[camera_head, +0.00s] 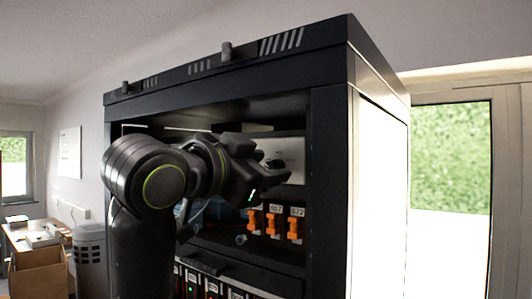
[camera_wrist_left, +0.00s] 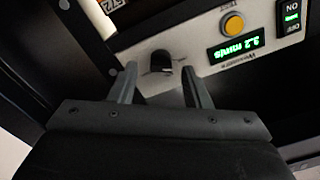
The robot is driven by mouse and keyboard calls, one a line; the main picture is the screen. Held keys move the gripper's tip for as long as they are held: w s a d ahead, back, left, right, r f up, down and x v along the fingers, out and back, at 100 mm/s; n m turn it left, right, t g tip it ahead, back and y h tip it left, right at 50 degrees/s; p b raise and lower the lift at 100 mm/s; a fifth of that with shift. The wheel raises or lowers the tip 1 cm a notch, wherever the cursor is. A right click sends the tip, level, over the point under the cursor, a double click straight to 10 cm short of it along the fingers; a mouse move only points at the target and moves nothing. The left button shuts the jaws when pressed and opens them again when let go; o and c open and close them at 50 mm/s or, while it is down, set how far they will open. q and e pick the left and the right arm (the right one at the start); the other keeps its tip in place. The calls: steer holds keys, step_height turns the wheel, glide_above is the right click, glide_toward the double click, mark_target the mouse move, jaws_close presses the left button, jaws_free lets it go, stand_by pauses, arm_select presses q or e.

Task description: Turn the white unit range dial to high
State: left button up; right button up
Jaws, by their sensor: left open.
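The white unit (camera_wrist_left: 200,45) fills the upper part of the left wrist view, its lettering upside down. Its black range dial (camera_wrist_left: 161,62) has a light mark on it; I cannot read its setting. My left gripper (camera_wrist_left: 159,72) is open, with one finger on each side of the dial in the picture. I cannot tell whether the fingers touch the dial or the panel. In the head view the left gripper (camera_head: 266,180) reaches into the black cabinet, in front of the white unit (camera_head: 291,152), and hides its dial. My right gripper is not in view.
The unit also has a yellow button (camera_wrist_left: 232,24), a green display (camera_wrist_left: 236,49) reading 3.2 mm/s and a lit ON switch (camera_wrist_left: 291,17). The black cabinet's frame (camera_head: 328,180) stands close right of the gripper. Orange switches (camera_head: 273,224) sit below.

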arm_select(q)
steer(key=shift+w+d, duration=0.15)
steer(key=shift+w, duration=0.1)
steer(key=shift+c, duration=0.4)
